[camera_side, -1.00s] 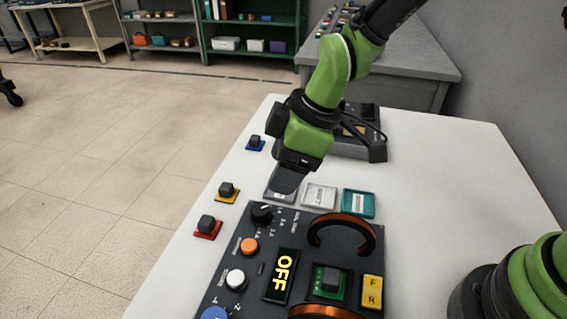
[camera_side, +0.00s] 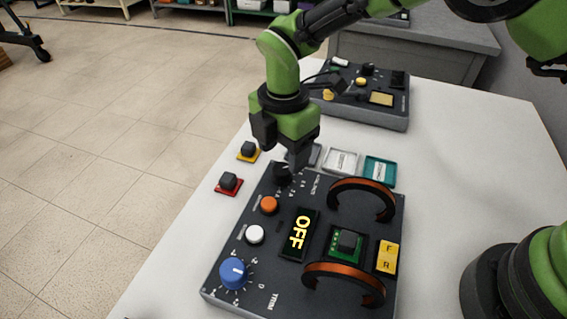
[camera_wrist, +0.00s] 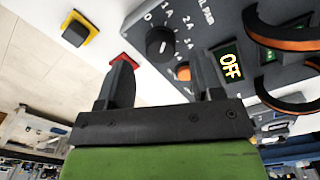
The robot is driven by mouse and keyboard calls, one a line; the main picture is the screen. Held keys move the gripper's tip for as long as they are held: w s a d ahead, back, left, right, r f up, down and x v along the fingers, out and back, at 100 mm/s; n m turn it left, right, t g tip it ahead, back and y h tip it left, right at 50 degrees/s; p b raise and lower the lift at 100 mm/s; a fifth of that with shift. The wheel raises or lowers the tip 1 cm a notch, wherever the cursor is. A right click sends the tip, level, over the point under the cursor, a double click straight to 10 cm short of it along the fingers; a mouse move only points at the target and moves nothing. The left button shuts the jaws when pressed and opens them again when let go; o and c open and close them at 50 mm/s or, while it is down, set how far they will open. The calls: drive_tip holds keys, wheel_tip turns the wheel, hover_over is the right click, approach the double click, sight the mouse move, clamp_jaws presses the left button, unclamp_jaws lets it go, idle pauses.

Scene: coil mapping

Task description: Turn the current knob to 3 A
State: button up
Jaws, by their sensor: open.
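The black current knob (camera_side: 282,172) stands at the far left corner of the dark control panel (camera_side: 228,264), with white amp marks beside it. In the wrist view the knob (camera_wrist: 159,42) shows a small white mark, and the scale around it reads 0, 1A, 2A and 3A. Which mark it points at is too small to tell. My gripper (camera_side: 297,156) is low, right by the knob in the side view and partly overlapping it. In the wrist view my gripper (camera_wrist: 166,74) is open and empty, with the knob ahead of the gap between its fingers.
The panel's display (camera_side: 300,235) reads OFF. Two copper coils (camera_side: 362,184) arch up on the panel's right side. An orange button (camera_side: 269,205), a white button (camera_side: 255,234) and a blue knob (camera_side: 234,273) line its left. Small trays (camera_side: 380,171) lie behind it.

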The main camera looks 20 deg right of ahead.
sight(283, 167)
drive_tip(key=shift+f, duration=2.1)
drive_tip(key=c, duration=0.9)
